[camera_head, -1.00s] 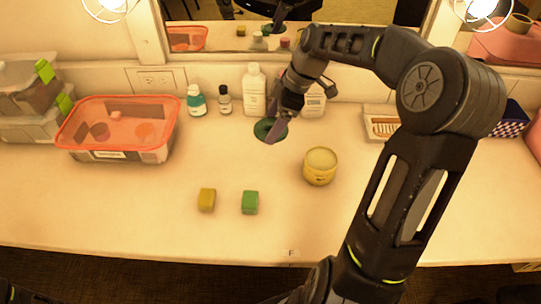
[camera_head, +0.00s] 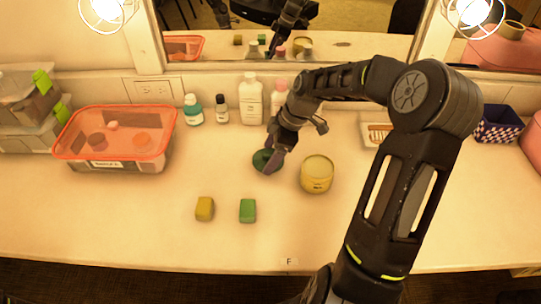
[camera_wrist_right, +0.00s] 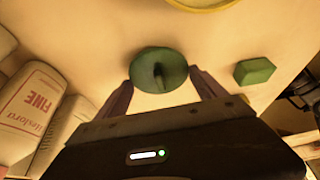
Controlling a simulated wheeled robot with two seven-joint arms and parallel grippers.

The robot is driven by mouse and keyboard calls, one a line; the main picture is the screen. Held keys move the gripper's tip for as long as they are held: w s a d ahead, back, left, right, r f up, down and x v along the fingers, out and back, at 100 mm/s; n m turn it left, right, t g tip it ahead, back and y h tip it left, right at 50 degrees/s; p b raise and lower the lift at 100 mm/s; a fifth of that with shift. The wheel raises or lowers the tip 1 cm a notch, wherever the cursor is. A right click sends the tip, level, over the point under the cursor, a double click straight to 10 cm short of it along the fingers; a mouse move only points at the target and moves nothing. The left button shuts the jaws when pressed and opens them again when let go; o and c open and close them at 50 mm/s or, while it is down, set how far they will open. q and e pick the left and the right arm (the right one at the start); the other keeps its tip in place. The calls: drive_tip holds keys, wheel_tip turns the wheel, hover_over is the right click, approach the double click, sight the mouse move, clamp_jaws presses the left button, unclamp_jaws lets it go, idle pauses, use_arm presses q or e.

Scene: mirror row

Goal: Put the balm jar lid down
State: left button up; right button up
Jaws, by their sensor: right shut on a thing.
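The balm jar lid is a dark green disc with a knob (camera_head: 261,160), left of the open-topped yellow balm jar (camera_head: 317,175). My right gripper (camera_head: 270,161) is shut on the lid, its fingers pointing down. In the right wrist view the lid (camera_wrist_right: 150,62) sits between the two fingertips (camera_wrist_right: 160,85), and the jar's rim (camera_wrist_right: 205,4) shows at the top edge. The lid is low over the counter; I cannot tell whether it touches. My left gripper is not in view.
A yellow block (camera_head: 205,209) and a green block (camera_head: 247,211) lie in front. Bottles (camera_head: 251,98) stand behind the gripper, below the mirror. An orange-rimmed tub (camera_head: 113,140) is at left. The front right of the counter (camera_head: 300,225) is clear.

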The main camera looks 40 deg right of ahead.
drive_tip(key=shift+f, duration=0.65)
drive_tip(key=o, duration=1.3)
drive_tip(key=shift+f, duration=0.1)
drive_tip(key=shift+c, duration=0.2)
drive_tip(key=v, duration=1.2)
drive_tip(key=shift+d, duration=0.1)
